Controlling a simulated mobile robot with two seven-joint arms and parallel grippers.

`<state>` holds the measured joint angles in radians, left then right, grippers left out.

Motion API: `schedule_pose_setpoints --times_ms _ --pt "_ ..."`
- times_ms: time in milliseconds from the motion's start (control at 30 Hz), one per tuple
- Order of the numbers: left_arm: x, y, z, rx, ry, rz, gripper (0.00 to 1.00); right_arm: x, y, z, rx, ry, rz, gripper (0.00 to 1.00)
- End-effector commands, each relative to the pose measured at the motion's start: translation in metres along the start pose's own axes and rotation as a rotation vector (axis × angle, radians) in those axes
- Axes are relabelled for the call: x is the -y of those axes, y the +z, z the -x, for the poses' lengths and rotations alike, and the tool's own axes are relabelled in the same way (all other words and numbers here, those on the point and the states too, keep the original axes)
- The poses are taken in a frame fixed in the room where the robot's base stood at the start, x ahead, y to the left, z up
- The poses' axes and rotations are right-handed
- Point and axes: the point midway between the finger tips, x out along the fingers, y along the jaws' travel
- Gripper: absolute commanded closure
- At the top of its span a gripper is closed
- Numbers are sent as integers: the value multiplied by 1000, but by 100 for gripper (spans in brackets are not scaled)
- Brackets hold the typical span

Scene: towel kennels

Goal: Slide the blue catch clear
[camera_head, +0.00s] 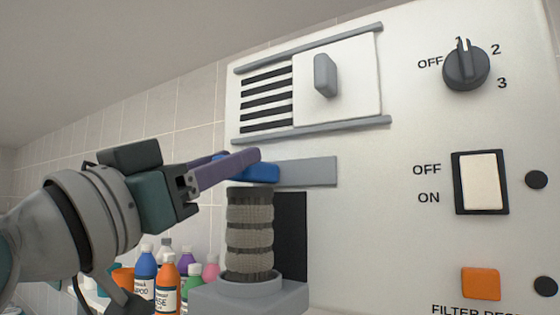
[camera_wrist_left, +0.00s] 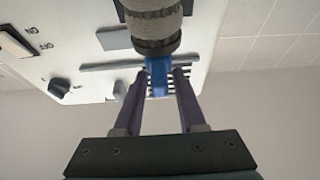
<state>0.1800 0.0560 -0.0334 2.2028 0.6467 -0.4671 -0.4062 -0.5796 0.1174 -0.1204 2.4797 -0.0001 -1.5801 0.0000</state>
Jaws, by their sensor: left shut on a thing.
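The blue catch (camera_head: 262,173) sits at the left end of a flat grey strip (camera_head: 312,171) on the white machine panel. It also shows in the left wrist view (camera_wrist_left: 158,82), between the two fingers. My left gripper (camera_head: 258,160) comes in from the left with its purple fingers shut on the catch. The near finger hides part of the catch. A ribbed grey-brown cylinder (camera_head: 250,238) stands upright just below the catch, in a grey cup (camera_head: 262,288). My right gripper is not in view.
Above, a white sliding plate (camera_head: 350,88) with a grey handle runs between two rails beside black slots. A dial (camera_head: 466,66), a rocker switch (camera_head: 481,182) and an orange button (camera_head: 480,284) are at right. Several bottles (camera_head: 166,281) stand at lower left.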

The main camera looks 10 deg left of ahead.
Motion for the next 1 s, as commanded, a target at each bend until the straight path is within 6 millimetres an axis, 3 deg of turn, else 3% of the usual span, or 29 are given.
schedule_pose_setpoints --times_ms 700,1000 --pt "-1 -1 0 -1 -1 0 100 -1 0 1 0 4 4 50" --pt "-43 -2 -1 0 2 1 100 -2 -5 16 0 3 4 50"
